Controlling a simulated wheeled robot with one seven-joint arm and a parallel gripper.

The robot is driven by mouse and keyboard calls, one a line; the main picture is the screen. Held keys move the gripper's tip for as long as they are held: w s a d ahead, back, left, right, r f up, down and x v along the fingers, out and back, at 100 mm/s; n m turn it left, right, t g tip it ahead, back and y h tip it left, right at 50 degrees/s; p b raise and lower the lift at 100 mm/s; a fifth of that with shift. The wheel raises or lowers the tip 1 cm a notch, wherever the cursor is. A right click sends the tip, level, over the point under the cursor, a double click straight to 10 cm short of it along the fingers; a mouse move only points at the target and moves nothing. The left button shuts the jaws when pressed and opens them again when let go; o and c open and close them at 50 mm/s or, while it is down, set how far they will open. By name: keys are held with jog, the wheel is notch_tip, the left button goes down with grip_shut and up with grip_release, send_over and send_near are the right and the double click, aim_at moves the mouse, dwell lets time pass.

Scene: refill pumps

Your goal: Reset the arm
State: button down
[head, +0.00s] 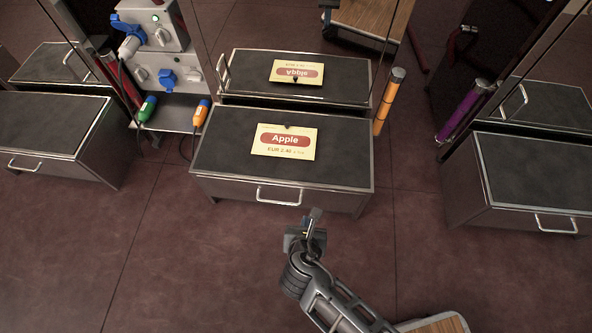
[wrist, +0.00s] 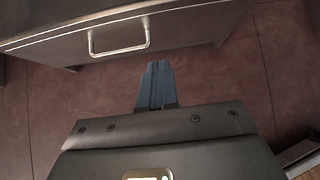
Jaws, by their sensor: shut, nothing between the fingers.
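My gripper (head: 313,217) is in front of the middle drawer cabinet in the head view, just below its handle in the picture. In the wrist view my gripper (wrist: 156,70) shows its two blue-grey fingers pressed together, with nothing between them. The fingers are apart from the cabinet's bar handle (wrist: 119,38). My arm reaches up from the lower right of the head view.
The middle cabinet (head: 225,150) has a dark top bearing a yellow Apple price card (head: 285,140). Other cabinets stand left (head: 50,125) and right (head: 520,175). A socket unit (head: 165,70) with green and orange plugs is at upper left. Open floor (head: 170,260) lies in front.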

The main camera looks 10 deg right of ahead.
jog(key=s+d+m+y, duration=0.1)
jog(key=s+m+y, duration=0.1)
jog(key=s+m, duration=0.45)
jog(key=s+d+r+m+t+y, duration=0.1)
jog(key=s+d+r+m, duration=0.2)
jog(key=s+r+m, duration=0.4)
jog(key=s+d+r+m+t+y, duration=0.1)
jog(key=s+d+r+m+t, duration=0.15)
jog(key=s+r+m, duration=0.5)
jog(key=s+d+r+m+t+h, duration=0.1)
jog(key=s+d+r+m+t, duration=0.15)
jog(key=r+m, duration=0.6)
jog(key=s+d+r+m+t, duration=0.1)
jog(key=s+d+r+m, duration=0.25)
jog(key=r, duration=0.95)
notch_tip(320, 180, up, 20)
jog(key=n+p, duration=0.1)
jog(key=p, duration=1.9)
jog(key=shift+w+f+g, duration=0.25)
jog(key=shift+w+g, duration=0.05)
jog(key=shift+w, duration=0.1)
